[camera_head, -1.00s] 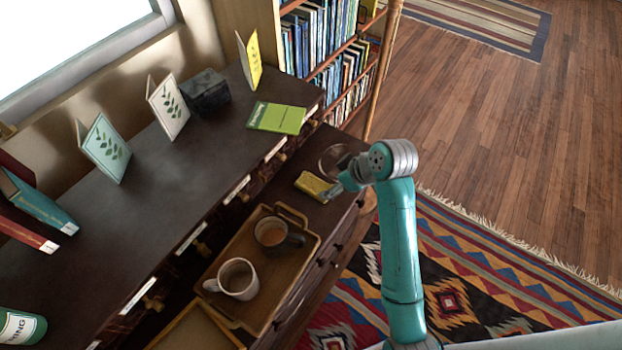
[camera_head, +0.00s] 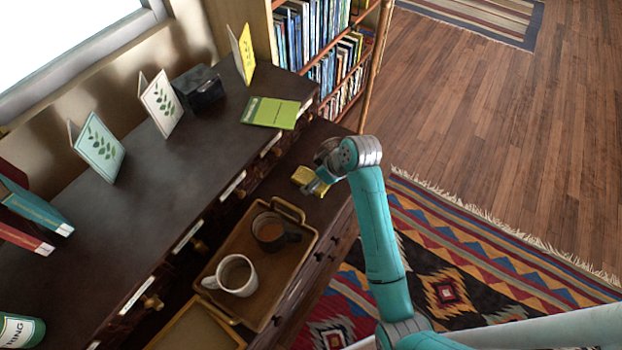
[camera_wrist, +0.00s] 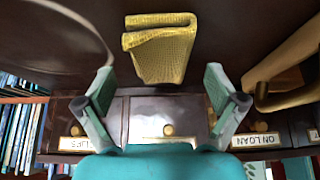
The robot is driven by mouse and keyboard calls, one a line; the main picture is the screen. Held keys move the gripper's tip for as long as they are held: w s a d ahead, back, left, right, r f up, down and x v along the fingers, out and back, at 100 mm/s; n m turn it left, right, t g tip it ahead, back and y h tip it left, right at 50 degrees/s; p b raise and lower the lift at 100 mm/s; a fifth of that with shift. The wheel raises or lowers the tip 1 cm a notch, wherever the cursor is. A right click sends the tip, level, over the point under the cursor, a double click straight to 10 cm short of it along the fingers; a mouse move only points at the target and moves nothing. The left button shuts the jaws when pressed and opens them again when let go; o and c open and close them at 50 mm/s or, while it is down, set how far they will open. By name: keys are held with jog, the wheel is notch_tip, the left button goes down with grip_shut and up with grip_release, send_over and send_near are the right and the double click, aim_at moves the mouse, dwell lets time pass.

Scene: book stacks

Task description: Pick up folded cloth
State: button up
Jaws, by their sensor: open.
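The folded cloth (camera_wrist: 160,50) is yellow with a woven texture and lies on the dark lower surface of the cabinet. In the wrist view it sits centrally, beyond and between the fingertips of my gripper (camera_wrist: 160,95). My gripper is open, with its two teal fingers wide apart and nothing between them. In the head view the gripper (camera_head: 318,180) is over the right end of the cloth (camera_head: 304,177), hiding part of it. I cannot tell the exact height gap between the fingers and the cloth.
A wooden tray (camera_head: 212,258) with a white mug (camera_head: 236,275) and a dark mug (camera_head: 272,232) stands near the cloth. A round rim (camera_wrist: 85,20) shows left of the cloth in the wrist view. Labelled drawers (camera_wrist: 165,115) and a green book (camera_head: 270,112) are close by.

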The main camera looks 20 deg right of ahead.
aim_at(313, 178)
jog(key=shift+x, duration=0.8)
jog(key=shift+c, duration=0.3)
jog(key=c, duration=0.8)
jog(key=shift+c, duration=0.2)
notch_tip(313, 178, up, 10)
